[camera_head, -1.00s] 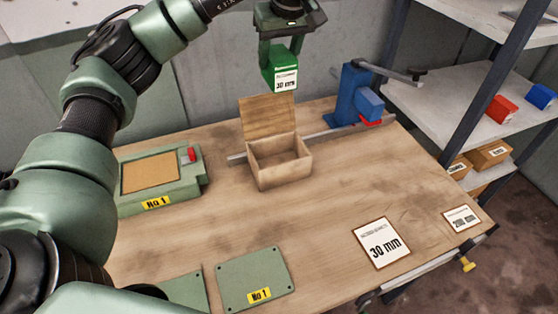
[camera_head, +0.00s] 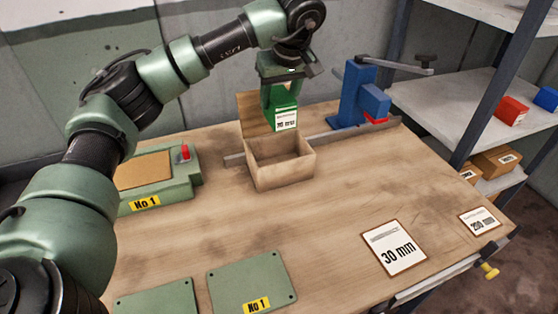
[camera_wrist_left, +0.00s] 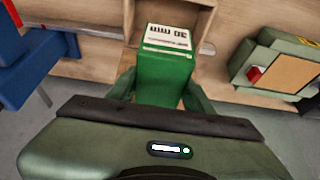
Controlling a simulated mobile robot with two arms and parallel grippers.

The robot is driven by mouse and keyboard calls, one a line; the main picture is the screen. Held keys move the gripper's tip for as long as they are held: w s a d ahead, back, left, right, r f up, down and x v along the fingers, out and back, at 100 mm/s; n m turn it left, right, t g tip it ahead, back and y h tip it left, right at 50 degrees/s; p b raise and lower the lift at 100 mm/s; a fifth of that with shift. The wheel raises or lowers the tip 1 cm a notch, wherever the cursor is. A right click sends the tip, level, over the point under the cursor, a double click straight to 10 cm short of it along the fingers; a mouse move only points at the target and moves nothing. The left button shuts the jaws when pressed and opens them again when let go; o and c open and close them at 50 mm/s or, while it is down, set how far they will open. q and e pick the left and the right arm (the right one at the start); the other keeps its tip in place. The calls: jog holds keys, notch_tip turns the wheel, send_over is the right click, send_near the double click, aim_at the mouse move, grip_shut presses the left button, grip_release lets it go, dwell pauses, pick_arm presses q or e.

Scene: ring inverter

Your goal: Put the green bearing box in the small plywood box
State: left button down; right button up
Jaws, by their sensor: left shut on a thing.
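My left gripper (camera_head: 281,96) is shut on the green bearing box (camera_head: 286,120), which has a white label reading 30 mm. The green box is upright over the back part of the small plywood box (camera_head: 284,176), whose lid stands open at the back. I cannot tell whether its lower edge is below the plywood rim. In the left wrist view the green box (camera_wrist_left: 164,78) sits between the fingers of my left gripper (camera_wrist_left: 160,92), with the plywood box (camera_wrist_left: 205,20) beyond it. My right gripper is not in view.
A blue vise (camera_head: 362,97) with a metal rail stands right of the plywood box. A green No 1 device (camera_head: 160,190) is at left, green plates (camera_head: 252,282) at front. A 30 mm card (camera_head: 394,247) lies front right. A shelf (camera_head: 465,105) holds red, blue and cardboard boxes.

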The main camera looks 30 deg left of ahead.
aim_at(286, 128)
pick_arm(q)
notch_tip(286, 128, down, 17)
jog(key=shift+r+p, duration=0.2)
jog(key=shift+p, duration=0.8)
jog(key=c, duration=0.6)
grip_release()
jog(key=shift+f, duration=0.1)
jog(key=shift+r, duration=0.2)
jog(key=shift+d+r, duration=0.1)
jog(key=shift+r, duration=0.15)
jog(key=b+v, duration=0.2)
jog(key=v, duration=0.9)
jog(key=shift+s+r, duration=0.15)
